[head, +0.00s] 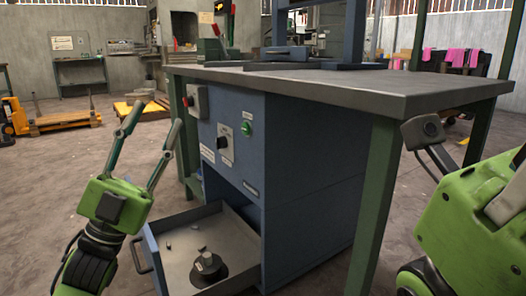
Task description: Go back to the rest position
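My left gripper (157,115) is raised at the left of the head view. My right arm (470,215) comes in at the right edge, beside the bench's front leg. Its green body shows, but I cannot make out its finger state.
The workbench (420,88) has a grey top and green legs. Its blue cabinet (310,170) carries a green button and a black knob. An open drawer (165,225) juts out low, holding a black round part (208,268). A yellow pallet truck (12,115) stands far left.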

